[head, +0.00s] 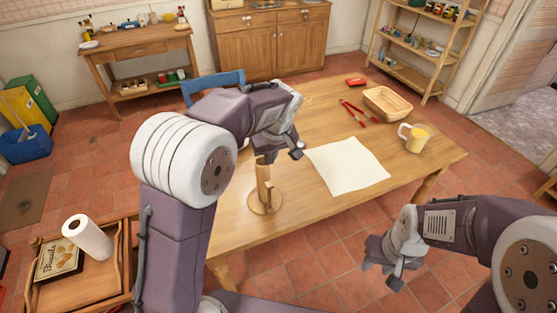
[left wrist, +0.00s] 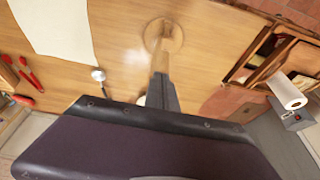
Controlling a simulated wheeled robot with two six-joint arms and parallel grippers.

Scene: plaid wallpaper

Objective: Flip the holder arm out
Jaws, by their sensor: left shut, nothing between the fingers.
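The wooden holder (head: 263,186) stands upright on the table near its front left edge, on a round base (head: 266,205) with a short peg low on its right side. My left gripper (head: 268,155) is over the top of the post, shut and empty, and hides the upper end. In the left wrist view the round base (left wrist: 176,40) shows beyond my left gripper (left wrist: 161,82), which covers part of the post. I cannot tell whether they touch. My right gripper (head: 383,272) hangs off the table's front side, away from the holder; its jaw opening is unclear.
On the table (head: 325,215) lie a cream cloth (head: 345,167), red tongs (head: 358,113), a basket (head: 385,103), a red item (head: 356,82) and a yellow mug (head: 416,139). A wooden trolley (head: 100,290) with a paper roll (head: 88,238) stands at the lower left.

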